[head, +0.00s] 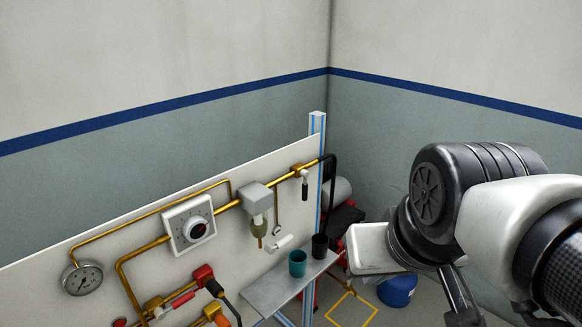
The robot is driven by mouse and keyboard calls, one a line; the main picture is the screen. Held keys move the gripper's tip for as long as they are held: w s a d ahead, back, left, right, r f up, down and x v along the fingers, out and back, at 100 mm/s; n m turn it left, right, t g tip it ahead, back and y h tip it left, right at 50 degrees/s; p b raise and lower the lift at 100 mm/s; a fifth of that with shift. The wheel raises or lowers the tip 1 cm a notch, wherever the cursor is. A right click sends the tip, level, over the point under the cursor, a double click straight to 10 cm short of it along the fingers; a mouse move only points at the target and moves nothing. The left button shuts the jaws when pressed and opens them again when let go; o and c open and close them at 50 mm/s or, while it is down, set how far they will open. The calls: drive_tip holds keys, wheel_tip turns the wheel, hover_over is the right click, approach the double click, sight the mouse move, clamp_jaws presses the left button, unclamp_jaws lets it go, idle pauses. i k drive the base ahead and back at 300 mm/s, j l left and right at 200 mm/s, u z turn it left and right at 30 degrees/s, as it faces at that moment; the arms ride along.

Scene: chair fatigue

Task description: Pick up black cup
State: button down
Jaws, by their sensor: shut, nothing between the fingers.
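The black cup (320,246) stands upright near the right end of a small grey metal shelf (280,290), beside the panel's blue-edged post. A teal cup (297,263) stands just left of it and nearer to me on the same shelf. My arm comes in from the right. The pale block at its end appears to be my gripper (368,248). It is just right of the black cup in the picture, apart from it. It is shut and empty; its fingertips are not clearly visible.
A white panel (110,248) carries a gauge (82,279), brass pipes, a dial box (189,222) and valves that stick out left of the shelf. A blue container (397,291) stands on the floor beneath my arm. Dark and red equipment (345,217) sits behind the shelf near the corner.

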sight(320, 241)
drive_tip(key=i+l+u, duration=0.4)
drive_tip(key=l, duration=0.2)
drive_tip(key=i+l+u, duration=0.2)
drive_tip(key=l+u, duration=0.2)
drive_tip(key=l, duration=0.25)
drive_tip(key=i+l+u, duration=0.1)
drive_tip(key=l+u, duration=0.15)
drive_tip(key=l, duration=0.1)
